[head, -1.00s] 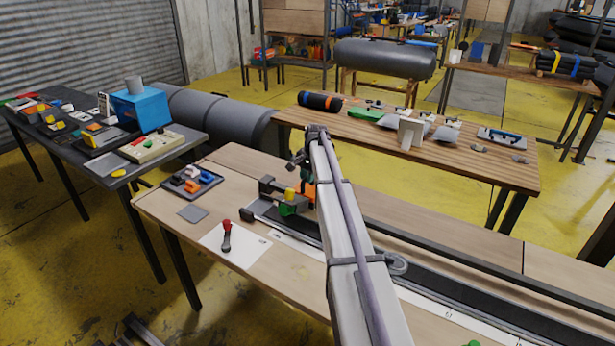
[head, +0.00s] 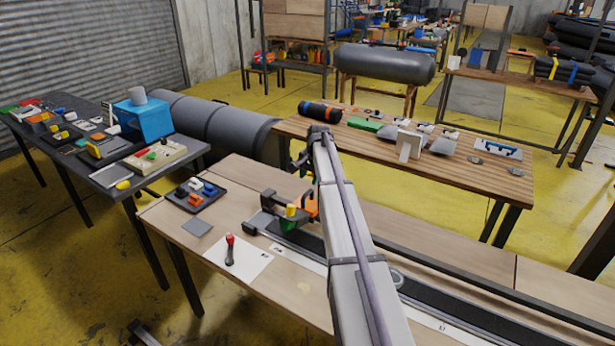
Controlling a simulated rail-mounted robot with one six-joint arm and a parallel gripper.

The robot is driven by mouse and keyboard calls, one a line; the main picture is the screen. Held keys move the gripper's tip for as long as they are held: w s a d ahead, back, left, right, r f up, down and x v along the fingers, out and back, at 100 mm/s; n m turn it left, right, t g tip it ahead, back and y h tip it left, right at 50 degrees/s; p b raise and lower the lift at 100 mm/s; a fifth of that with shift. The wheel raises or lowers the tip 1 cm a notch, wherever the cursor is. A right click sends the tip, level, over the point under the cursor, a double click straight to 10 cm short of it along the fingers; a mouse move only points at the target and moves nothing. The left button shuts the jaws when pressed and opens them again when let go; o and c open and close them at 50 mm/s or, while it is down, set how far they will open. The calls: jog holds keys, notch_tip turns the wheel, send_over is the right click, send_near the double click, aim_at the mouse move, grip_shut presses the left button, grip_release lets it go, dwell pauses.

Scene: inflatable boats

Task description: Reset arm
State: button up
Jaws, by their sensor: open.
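My pale arm (head: 345,235) reaches up from the bottom of the head view to a dark joint (head: 319,131) above the wooden workbench. At its far end my small dark gripper (head: 298,162) hangs to the left of the arm, over the bench and partly hidden by the arm. The jaws look open, with nothing visible between them. Below it on the bench is a dark fixture (head: 270,204) with yellow, green and orange parts. The gripper appears apart from it.
The near workbench (head: 165,222) carries a dark tray (head: 192,200) of small coloured parts, and a red-handled tool (head: 230,250) on a white sheet. A dark table (head: 100,168) with a blue box (head: 146,117) stands left. A slatted table (head: 470,185) stands behind. Yellow floor lies between.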

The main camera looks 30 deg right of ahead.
jog(key=r, duration=0.1)
jog(key=r+p, duration=0.2)
jog(key=shift+s+d+r, duration=0.2)
jog(key=shift+s+r, duration=0.1)
jog(key=shift+r, duration=0.1)
jog(key=s+a+n+g+h, duration=0.1)
jog(key=s+a+n, duration=1.1)
jog(key=s+a, duration=1.9)
jog(key=s+g, duration=0.1)
jog(key=s, duration=0.2)
jog(key=shift+s+a+f, duration=0.15)
jog(key=shift+a+f, duration=0.1)
